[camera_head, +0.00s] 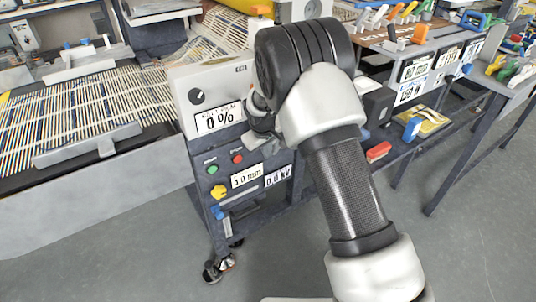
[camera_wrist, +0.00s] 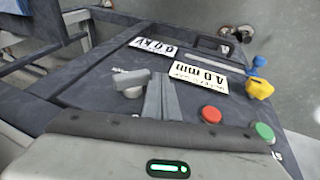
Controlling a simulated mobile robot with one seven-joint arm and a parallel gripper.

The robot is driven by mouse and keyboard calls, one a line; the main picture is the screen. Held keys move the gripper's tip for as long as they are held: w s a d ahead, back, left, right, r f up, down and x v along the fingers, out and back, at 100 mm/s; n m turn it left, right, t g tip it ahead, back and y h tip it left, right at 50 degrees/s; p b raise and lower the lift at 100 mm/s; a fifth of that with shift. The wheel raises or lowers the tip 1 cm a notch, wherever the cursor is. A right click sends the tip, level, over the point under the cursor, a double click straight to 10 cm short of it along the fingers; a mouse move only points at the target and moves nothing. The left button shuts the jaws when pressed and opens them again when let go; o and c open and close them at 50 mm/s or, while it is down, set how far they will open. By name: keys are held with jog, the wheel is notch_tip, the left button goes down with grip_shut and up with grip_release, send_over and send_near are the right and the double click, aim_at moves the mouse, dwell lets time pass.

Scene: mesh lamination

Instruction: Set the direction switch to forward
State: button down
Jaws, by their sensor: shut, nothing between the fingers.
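A grey lever-like switch (camera_wrist: 130,82), which looks like the direction switch, stands out from the dark control panel (camera_wrist: 95,90) in the wrist view. Its lever points to the left in that view. My gripper (camera_wrist: 160,78) is shut and empty, with its fingertips just right of the switch; I cannot tell whether they touch it. In the head view my gripper (camera_head: 262,128) is in front of the panel (camera_head: 205,150), and my arm hides the switch there. No direction marking is legible.
Above is a grey box with a black dial (camera_head: 196,96) and "0 %" display (camera_head: 219,119). Grey floor (camera_head: 470,240) is clear.

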jog(key=shift+f, duration=0.4)
dwell(1.2)
